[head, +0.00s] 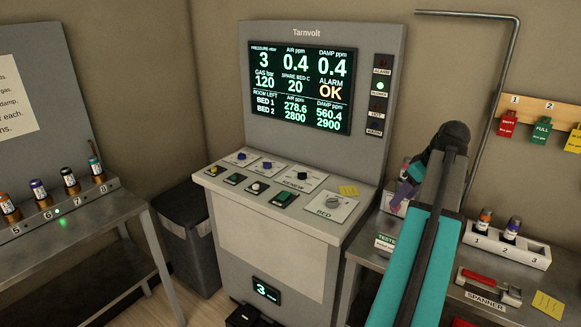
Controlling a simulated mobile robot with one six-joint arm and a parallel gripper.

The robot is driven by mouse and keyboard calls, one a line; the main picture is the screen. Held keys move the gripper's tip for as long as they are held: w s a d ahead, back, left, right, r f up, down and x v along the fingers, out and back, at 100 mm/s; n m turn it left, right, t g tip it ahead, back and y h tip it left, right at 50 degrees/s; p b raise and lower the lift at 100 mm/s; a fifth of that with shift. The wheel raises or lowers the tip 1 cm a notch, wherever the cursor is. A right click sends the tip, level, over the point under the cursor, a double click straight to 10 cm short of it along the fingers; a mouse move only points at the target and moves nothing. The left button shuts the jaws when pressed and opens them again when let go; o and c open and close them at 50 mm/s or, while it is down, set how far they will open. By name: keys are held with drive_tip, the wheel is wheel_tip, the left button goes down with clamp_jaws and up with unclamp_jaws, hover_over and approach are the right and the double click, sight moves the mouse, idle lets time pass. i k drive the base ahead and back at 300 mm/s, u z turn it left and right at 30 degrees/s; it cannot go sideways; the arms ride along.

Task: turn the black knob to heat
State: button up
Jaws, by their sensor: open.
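The grey Tarnvolt console (310,262) stands in the middle of the head view with a sloped control panel. A small dark knob (302,175) sits on a white plate near the panel's centre and looks like the black knob; its pointer and markings are too small to read. Blue knobs (241,155) are to its left, and a grey knob (333,203) on a plate marked BED is to its right.
The console screen (301,88) shows ALARM OK. A right bench (480,292) holds a bottle rack (505,246) and a spanner tray. A left bench (75,230) holds several bottles. A dark bin (190,245) stands between.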

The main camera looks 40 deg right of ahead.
sight(303, 176)
drive_tip(key=i, duration=1.4)
drive_tip(key=z, duration=0.05)
